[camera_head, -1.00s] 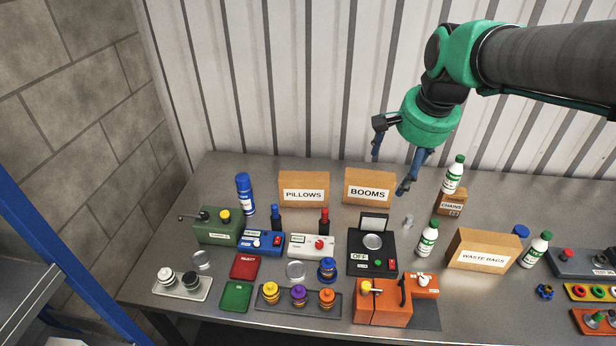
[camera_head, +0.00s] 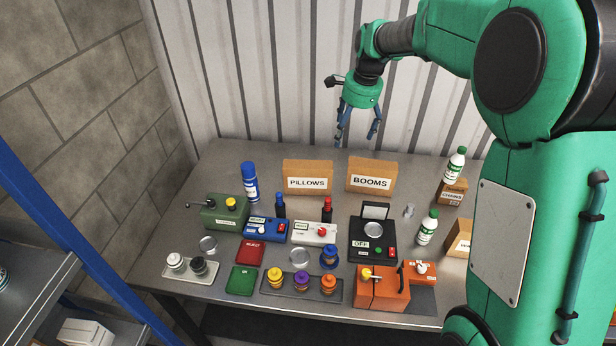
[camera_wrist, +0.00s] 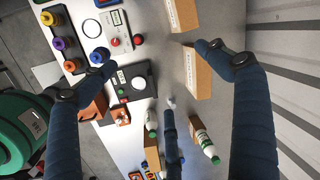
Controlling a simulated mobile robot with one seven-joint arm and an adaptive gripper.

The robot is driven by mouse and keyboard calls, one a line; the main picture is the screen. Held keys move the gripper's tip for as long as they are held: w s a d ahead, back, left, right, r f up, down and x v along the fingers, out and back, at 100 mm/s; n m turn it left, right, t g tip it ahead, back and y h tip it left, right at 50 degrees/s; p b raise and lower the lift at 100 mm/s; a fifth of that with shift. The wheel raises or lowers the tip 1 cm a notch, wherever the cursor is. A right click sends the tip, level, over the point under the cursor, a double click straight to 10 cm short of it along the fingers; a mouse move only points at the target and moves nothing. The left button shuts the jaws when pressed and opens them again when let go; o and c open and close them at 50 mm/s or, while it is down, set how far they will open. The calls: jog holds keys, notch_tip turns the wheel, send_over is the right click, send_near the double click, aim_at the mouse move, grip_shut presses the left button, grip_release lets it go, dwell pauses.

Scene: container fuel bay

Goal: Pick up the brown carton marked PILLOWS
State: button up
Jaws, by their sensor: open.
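The brown carton marked PILLOWS (camera_head: 307,182) stands upright at the back of the table, label facing front. It is probably the carton cut off at the top edge of the wrist view (camera_wrist: 181,14).
A blue spray can (camera_head: 249,182) stands left of PILLOWS. Several devices and knobs fill the front. The corrugated wall (camera_head: 270,90) rises close behind. White bottles stand at the right (camera_head: 427,228).

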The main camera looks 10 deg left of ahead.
jog(key=w+a+f+m+p, duration=0.2)
jog(key=w+a+f, duration=0.4)
jog(key=w+f, duration=0.15)
jog(key=m+g+p, duration=0.1)
jog(key=m+g, duration=0.1)
jog(key=m, duration=0.1)
send_over(306, 178)
jog(key=w+d, duration=0.2)
notch_tip(306, 178, down, 12)
jog(key=shift+s+a+r, duration=0.1)
jog(key=shift+a+r, duration=0.05)
jog(key=shift+s+a+f+p, duration=0.1)
jog(key=shift+a+f, duration=0.1)
jog(key=shift+f, duration=1.25)
jog(key=shift+w+a+f+p, duration=0.1)
jog(key=shift+a+f+p, duration=0.1)
jog(key=shift+f, duration=1.2)
jog(key=shift+s+a+f+p, duration=0.1)
jog(key=shift+a+f, duration=0.1)
jog(key=shift+f, duration=1.25)
jog(key=shift+f, duration=0.1)
jog(key=shift+a+f, duration=0.25)
jog(key=shift+f, duration=1)
jog(key=shift+a+f, duration=0.2)
jog(key=shift+f, duration=1.05)
jog(key=shift+c, duration=0.3)
